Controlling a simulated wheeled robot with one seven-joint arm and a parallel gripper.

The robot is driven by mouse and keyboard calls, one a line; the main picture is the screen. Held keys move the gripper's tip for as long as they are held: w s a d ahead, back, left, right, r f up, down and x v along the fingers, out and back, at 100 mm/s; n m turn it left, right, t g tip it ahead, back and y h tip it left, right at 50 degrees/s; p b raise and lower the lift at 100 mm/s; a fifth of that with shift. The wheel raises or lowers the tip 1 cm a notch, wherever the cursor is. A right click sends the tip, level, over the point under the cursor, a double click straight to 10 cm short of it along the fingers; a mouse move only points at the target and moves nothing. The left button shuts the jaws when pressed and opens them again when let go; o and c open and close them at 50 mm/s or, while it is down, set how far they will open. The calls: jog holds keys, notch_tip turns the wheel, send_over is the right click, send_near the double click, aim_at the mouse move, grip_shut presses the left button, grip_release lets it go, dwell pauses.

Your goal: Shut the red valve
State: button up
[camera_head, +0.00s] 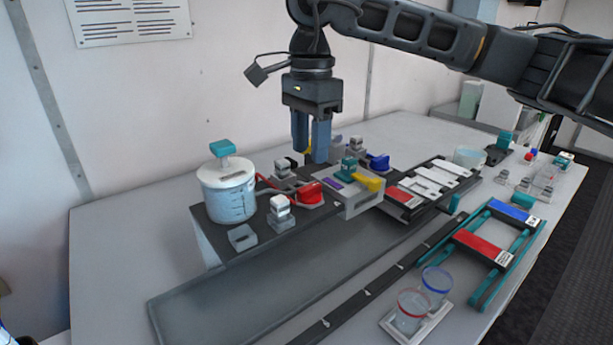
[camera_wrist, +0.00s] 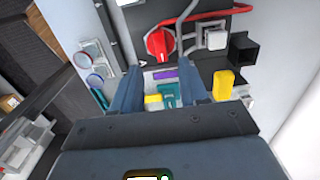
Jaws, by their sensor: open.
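The red valve (camera_head: 309,194) has a red handle and sits on the grey bench unit, between the white tank and the middle block. It also shows in the wrist view (camera_wrist: 160,44), beyond my fingertips, with a red hose near it. My gripper (camera_head: 311,152) points down above and behind the valve row, its two blue-grey fingers apart. In the wrist view my gripper (camera_wrist: 162,78) is open, with nothing held between the fingers. The red handle appears clear of both fingers. Whether the valve is open or shut I cannot tell.
A white tank (camera_head: 229,203) with a teal-topped lid stands left of the valve. A yellow handle (camera_head: 369,182) and a blue valve (camera_head: 378,162) are to its right. A teal rack (camera_head: 466,270) and two cups (camera_head: 412,303) are at the front right. The wall rises close behind.

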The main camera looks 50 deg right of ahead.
aim_at(312, 186)
jog(key=shift+d+f, duration=0.15)
jog(key=shift+d, duration=0.15)
jog(key=shift+f, duration=0.35)
notch_tip(312, 186, down, 7)
jog(key=shift+r+p, duration=0.15)
jog(key=shift+p, duration=0.75)
jog(key=shift+c, duration=0.2)
grip_shut()
